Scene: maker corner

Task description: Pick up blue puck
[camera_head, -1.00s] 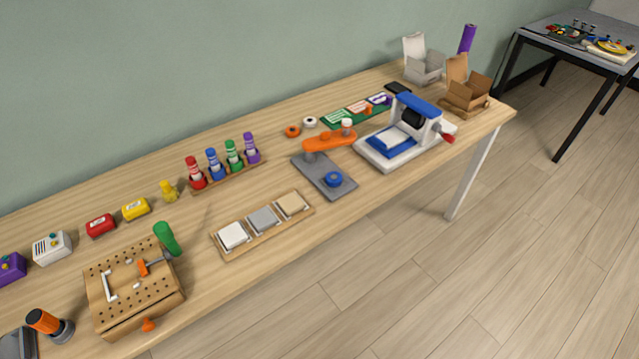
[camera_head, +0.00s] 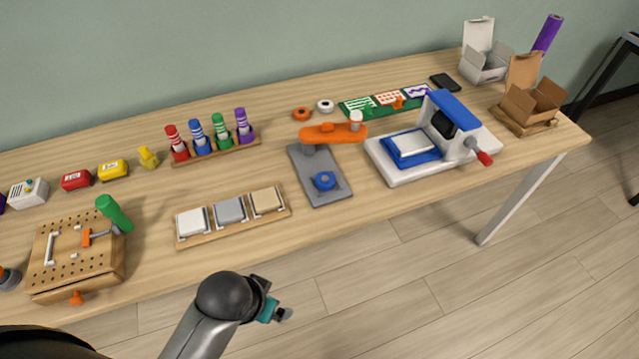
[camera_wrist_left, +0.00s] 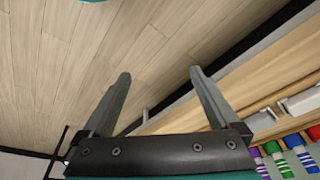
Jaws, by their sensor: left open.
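The blue puck (camera_head: 325,181) sits on the front part of a grey plate (camera_head: 305,163), which has an orange swing arm (camera_head: 330,133) over its back. My left gripper (camera_head: 284,313) is over the floor, in front of the table edge and well short of the puck. The left wrist view shows its two fingers (camera_wrist_left: 160,72) apart with nothing between them. The puck does not show in the left wrist view. My right gripper is not in view.
A wooden tray (camera_head: 181,243) with three square pieces lies left of the plate. A blue and white press (camera_head: 470,165) stands to its right. A pegboard block (camera_head: 75,285) is at the left front. Several coloured markers (camera_head: 198,138) stand in a rack behind.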

